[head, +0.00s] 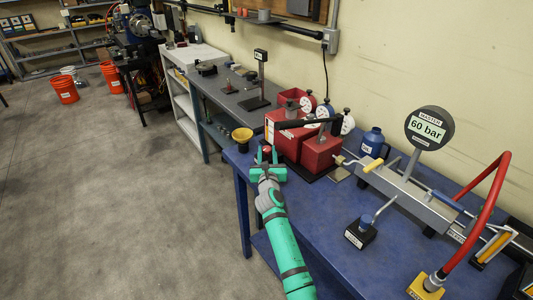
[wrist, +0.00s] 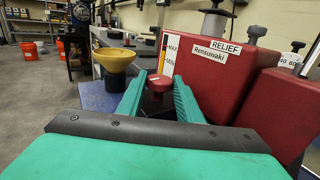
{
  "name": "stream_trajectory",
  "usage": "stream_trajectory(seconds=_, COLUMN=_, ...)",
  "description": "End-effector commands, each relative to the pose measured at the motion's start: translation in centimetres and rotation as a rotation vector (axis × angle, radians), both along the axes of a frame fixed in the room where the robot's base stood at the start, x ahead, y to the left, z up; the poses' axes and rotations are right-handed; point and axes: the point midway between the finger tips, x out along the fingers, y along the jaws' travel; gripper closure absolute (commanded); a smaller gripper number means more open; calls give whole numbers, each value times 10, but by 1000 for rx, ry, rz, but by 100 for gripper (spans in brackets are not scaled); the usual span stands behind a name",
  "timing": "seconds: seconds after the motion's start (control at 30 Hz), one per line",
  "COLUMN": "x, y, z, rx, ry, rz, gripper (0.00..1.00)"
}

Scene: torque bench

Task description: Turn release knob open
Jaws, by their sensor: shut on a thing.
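A small red knob (wrist: 160,82) sits low beside the red pump unit (wrist: 215,70); I take it to be the release knob, though no label on it can be read. My gripper (wrist: 158,90) has one green finger on each side of the knob and is shut on it. In the head view my gripper (head: 267,154) is at the left edge of the blue bench, with the red knob (head: 267,149) between its fingertips. The fingers partly hide the knob's sides, and its turn position cannot be told.
A yellow funnel (head: 242,136) stands just behind the knob. Red boxes (head: 320,153) with dials crowd the right. A gauge (head: 428,128) reads 60 bar. A blue bottle (head: 372,140) stands by the wall. The floor (head: 130,200) left of the bench is clear.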

Motion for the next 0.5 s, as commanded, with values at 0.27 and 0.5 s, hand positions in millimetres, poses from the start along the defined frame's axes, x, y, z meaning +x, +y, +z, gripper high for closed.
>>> stream_trajectory(seconds=0.27, x=1, y=-9, z=0, rx=-8, ry=2, rz=153, gripper=90)
stream_trajectory(seconds=0.5, x=2, y=-11, z=0, rx=-7, ry=3, rz=293, gripper=90)
